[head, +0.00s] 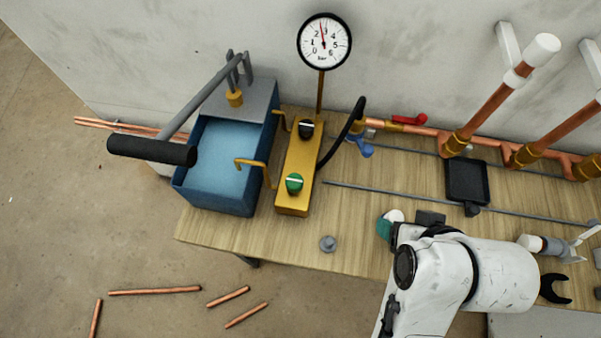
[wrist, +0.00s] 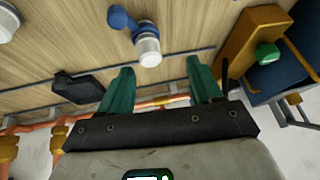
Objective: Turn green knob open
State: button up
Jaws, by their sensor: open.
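The green knob (head: 294,184) has a white line across its top. It sits on the near end of a long brass block (head: 291,203) and also shows at the upper right of the wrist view (wrist: 268,54). A black knob (head: 306,129) sits at the block's far end. My gripper (head: 386,229) is over the table to the right of the green knob, well apart from it. In the wrist view my gripper's teal fingers (wrist: 160,88) are spread with nothing held between them. My arm hides much of the gripper in the head view.
A blue water tank (head: 225,199) with a lever handle (head: 150,150) stands left of the block. A gauge (head: 324,42) rises behind, its needle near 3. A blue-and-white fitting (wrist: 146,42) lies beyond my fingers. A grey cap (head: 327,243) sits near the table's front edge.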

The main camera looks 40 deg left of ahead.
jog(key=s+a+r+n+g, duration=0.15)
jog(key=a+r+n, duration=0.25)
jog(key=a, duration=0.7)
jog(key=n, duration=0.4)
send_near(295, 181)
jog(key=shift+g, duration=0.45)
jog(key=x, duration=0.3)
jog(key=b+x, duration=0.1)
jog(key=x, duration=0.2)
jog(key=b+x, duration=0.1)
jog(key=x, duration=0.2)
jog(key=shift+w, duration=0.35)
jog(key=shift+c, duration=0.3)
jog(key=c, duration=1)
